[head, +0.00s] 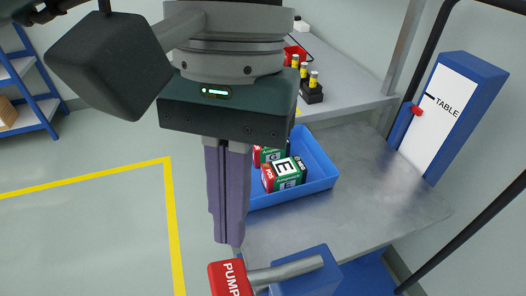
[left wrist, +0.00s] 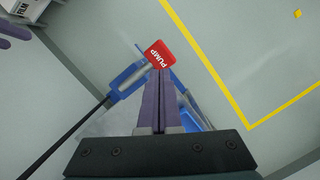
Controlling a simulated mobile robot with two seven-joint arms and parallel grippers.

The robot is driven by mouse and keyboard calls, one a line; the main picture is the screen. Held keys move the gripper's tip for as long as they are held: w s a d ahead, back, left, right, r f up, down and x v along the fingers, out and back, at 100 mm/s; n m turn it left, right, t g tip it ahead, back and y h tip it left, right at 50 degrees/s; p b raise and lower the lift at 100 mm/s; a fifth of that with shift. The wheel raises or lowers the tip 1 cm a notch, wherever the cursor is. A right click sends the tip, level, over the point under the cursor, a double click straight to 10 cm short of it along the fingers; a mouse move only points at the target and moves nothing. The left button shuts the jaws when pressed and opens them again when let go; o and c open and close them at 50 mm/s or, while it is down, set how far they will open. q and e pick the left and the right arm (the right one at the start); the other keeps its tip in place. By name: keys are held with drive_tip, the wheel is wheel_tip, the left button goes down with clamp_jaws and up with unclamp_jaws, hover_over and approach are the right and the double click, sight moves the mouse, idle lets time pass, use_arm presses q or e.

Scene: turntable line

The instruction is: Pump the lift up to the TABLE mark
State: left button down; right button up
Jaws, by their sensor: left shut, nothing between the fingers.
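The red PUMP handle (head: 230,279) sits at the end of a grey lever (head: 287,270) on a blue housing (head: 308,284). It also shows in the left wrist view (left wrist: 158,52). My left gripper (head: 230,243) is shut and empty, its purple fingertips just above the red handle; I cannot tell whether they touch. The lift's grey platform (head: 385,180) carries a blue tray (head: 318,165). On the blue post (head: 477,75), the red pointer (head: 417,110) is a little below the TABLE mark (head: 429,97). In the left wrist view, purple fingers at the left edge appear to be my right gripper (left wrist: 14,36), partly cut off.
Red-and-green boxes (head: 284,174) lie in the tray. A grey table (head: 350,85) behind holds yellow-topped items (head: 313,80) in a black holder. Dark rails (head: 470,233) flank the platform. Floor left of the yellow line (head: 172,220) is clear; a blue shelf (head: 38,75) stands far left.

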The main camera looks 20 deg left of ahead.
sight(230, 276)
use_arm(q)
drive_tip(key=shift+b+x, duration=0.6)
drive_tip(key=shift+x, duration=1.85)
